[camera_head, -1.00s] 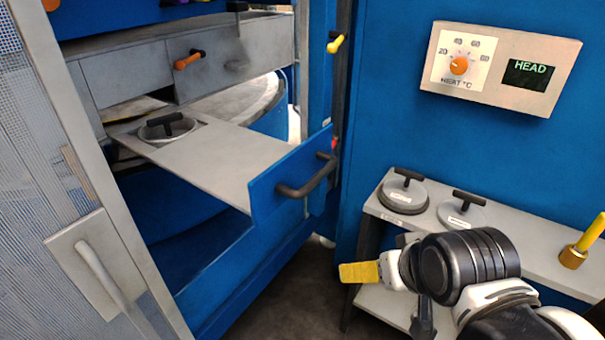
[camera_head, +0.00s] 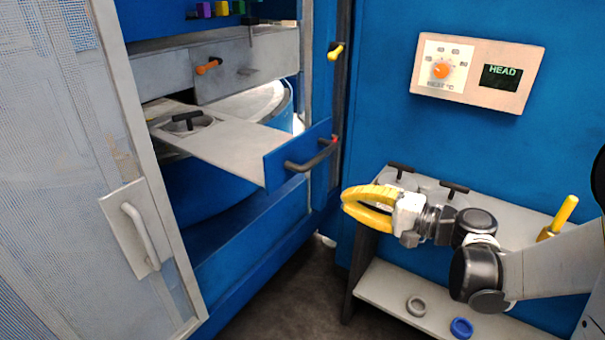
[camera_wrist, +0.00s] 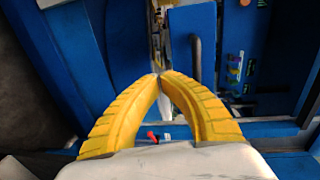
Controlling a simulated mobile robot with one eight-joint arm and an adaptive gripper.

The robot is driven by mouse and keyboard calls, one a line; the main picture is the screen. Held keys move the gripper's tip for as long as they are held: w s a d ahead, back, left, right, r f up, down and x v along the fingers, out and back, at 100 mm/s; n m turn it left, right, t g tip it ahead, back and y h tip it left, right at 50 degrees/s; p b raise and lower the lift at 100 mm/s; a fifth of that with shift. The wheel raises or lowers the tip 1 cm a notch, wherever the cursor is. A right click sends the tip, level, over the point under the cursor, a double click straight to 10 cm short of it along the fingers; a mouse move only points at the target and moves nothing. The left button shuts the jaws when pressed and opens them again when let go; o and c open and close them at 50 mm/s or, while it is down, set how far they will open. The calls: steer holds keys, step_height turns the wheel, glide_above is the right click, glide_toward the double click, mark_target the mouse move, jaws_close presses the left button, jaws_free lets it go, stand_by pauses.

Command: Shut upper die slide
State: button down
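The die slide (camera_head: 225,155) is a grey plate pulled out of the blue press, with a blue front panel (camera_head: 285,168) and a dark bar handle (camera_head: 312,158). A round die (camera_head: 192,126) with a black T-handle sits towards its inner end. My gripper (camera_head: 346,196) has yellow fingers and is in front of and to the right of the handle, apart from it. In the wrist view my gripper (camera_wrist: 160,75) has its fingertips together with nothing between them. A blue panel (camera_wrist: 188,38) with a dark handle (camera_wrist: 196,62) shows beyond the fingertips.
A mesh door (camera_head: 60,140) with a pale handle stands open at left. A grey shelf (camera_head: 500,215) under the heat panel (camera_head: 478,73) holds dies and a yellow-handled tool (camera_head: 560,215). Two rings lie on its lower board (camera_head: 375,290). Dark floor lies between press and shelf.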

steer(key=w+a+y+b, duration=0.1)
steer(key=w+a+b, duration=0.2)
steer(key=w+a, duration=0.5)
steer(key=shift+w+a+r+t, duration=0.3)
steer(key=shift+a+r+t, duration=0.1)
steer(key=shift+a, duration=0.35)
